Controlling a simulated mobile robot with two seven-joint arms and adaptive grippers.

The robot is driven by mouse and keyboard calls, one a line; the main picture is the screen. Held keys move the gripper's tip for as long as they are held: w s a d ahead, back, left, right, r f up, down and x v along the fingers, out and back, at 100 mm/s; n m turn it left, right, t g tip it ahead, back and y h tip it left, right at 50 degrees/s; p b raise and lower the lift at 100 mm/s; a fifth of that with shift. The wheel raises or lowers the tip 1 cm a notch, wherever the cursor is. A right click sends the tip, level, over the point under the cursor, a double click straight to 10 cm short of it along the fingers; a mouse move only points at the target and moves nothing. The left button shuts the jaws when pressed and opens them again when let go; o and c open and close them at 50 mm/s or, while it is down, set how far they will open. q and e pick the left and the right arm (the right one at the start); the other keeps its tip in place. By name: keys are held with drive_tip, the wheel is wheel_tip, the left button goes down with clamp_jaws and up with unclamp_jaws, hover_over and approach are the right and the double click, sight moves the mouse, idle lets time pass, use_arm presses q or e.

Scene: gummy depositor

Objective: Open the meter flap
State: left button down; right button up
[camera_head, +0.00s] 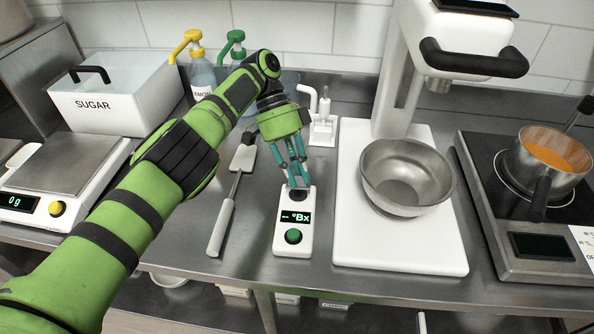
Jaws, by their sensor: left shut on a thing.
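The meter (293,234) is a small white upright-rectangle device lying on the steel counter, with a dark display reading "°Bx" and a green button. Its flap and dark sample well (299,194) are at the far end, mostly covered by my fingers. My left gripper (297,182) reaches in from the left, pointing down at that far end. Its teal fingers are close together, shut on the flap, though the fingertips partly hide it and its angle is hard to tell. My right gripper is not in view.
A spatula (222,226) lies just left of the meter. A steel bowl (408,178) stands on the white depositor base to the right. Pump bottles (202,75), a sugar bin (108,103) and a scale (58,178) are left. An orange-filled pot (549,158) sits far right.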

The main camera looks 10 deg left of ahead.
use_arm(q)
drive_tip(key=c, duration=1.1)
unclamp_jaws()
drive_tip(key=shift+c, duration=0.2)
drive_tip(key=shift+w+r, duration=0.1)
drive_tip(key=shift+r, duration=0.6)
wheel_tip(320, 180, up, 9)
drive_tip(key=shift+f, duration=0.2)
drive_tip(key=shift+o, duration=0.2)
